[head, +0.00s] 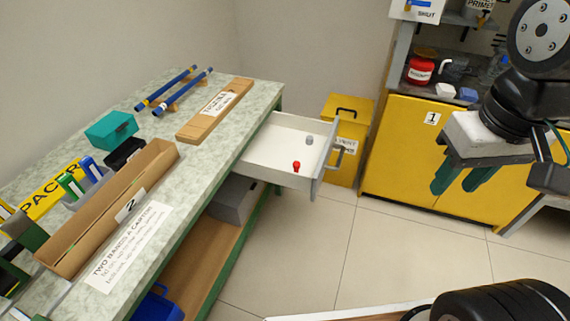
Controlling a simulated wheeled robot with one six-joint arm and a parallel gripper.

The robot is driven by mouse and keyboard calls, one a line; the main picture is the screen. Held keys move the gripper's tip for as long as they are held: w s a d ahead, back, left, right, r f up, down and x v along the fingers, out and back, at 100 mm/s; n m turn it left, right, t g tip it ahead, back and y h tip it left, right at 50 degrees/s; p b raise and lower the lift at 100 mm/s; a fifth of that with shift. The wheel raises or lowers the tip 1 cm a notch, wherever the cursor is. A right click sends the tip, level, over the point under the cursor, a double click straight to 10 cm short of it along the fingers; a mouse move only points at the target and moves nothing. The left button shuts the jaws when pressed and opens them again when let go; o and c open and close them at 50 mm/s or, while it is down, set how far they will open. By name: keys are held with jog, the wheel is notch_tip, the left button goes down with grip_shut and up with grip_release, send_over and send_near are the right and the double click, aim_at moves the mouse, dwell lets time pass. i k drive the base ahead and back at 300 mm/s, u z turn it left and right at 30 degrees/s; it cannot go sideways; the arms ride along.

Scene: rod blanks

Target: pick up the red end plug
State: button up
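The red end plug (296,166) lies in the open white drawer (266,160) of the bench, towards the drawer's front. A grey plug (309,140) lies behind it in the same drawer, apart from it. My gripper (456,183) is in the air at the right, well away from the drawer and in front of the yellow cabinet. Its two green fingers point down and stand apart, with nothing seen between them.
The drawer sticks out from the bench (165,210), its grey front and handle (340,155) facing right. A long cardboard carton (110,205) and blue rods (180,90) lie on top. A yellow bin (345,115) stands behind the drawer. The tiled floor (380,250) between is clear.

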aim_at(297, 164)
jog(key=u, duration=1.55)
jog(key=k, duration=0.4)
jog(key=z, duration=1.35)
